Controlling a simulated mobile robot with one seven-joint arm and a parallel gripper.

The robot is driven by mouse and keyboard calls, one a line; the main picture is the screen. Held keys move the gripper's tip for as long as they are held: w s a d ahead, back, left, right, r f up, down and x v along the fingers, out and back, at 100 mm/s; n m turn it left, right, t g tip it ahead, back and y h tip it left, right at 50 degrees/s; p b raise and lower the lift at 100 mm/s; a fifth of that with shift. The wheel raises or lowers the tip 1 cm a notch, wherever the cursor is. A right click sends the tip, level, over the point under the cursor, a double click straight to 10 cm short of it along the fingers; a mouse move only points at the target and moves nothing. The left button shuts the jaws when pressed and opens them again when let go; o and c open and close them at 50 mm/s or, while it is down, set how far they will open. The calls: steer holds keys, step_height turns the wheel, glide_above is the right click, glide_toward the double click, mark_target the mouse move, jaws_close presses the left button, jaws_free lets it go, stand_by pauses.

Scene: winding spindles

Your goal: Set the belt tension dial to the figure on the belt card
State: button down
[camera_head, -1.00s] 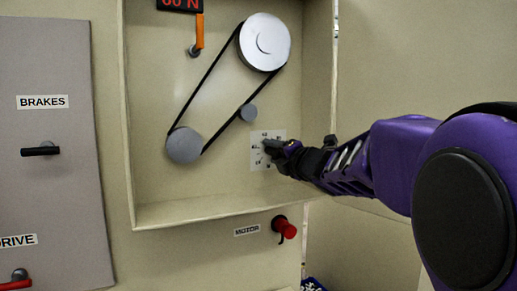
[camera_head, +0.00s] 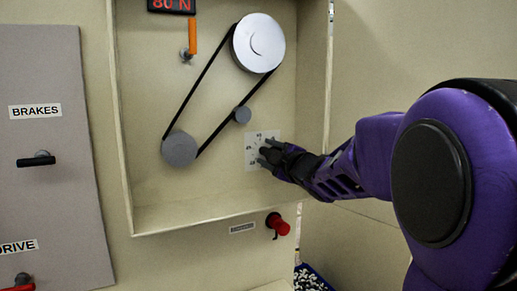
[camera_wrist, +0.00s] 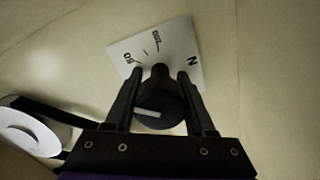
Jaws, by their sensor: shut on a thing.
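The belt tension dial is a black knob with a white pointer line, seen in the wrist view (camera_wrist: 160,97). Its white scale plate (camera_head: 251,153) is fixed to the back of the shallow open box, lower right of the pulleys. In the wrist view the plate shows an 80 at the left and an N at the right; the other figures are hard to read. My gripper (camera_wrist: 158,90) is shut on the knob, one finger on each side. In the head view my gripper (camera_head: 268,154) covers much of the plate. A red-lettered display (camera_head: 171,4) reads 80 N. I cannot identify a belt card.
A black belt (camera_head: 208,72) runs around a large pulley (camera_head: 258,43), a small roller (camera_head: 242,115) and a lower pulley (camera_head: 179,149). An orange lever (camera_head: 192,36) hangs under the display. Below the box is a red knob (camera_head: 278,224). A BRAKES handle (camera_head: 36,160) is on the left panel.

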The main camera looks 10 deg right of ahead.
steer(key=shift+r+m+p, duration=0.1)
steer(key=shift+m+p, duration=0.2)
steer(key=shift+m, duration=0.4)
steer(key=shift+c, duration=1.3)
jaws_free()
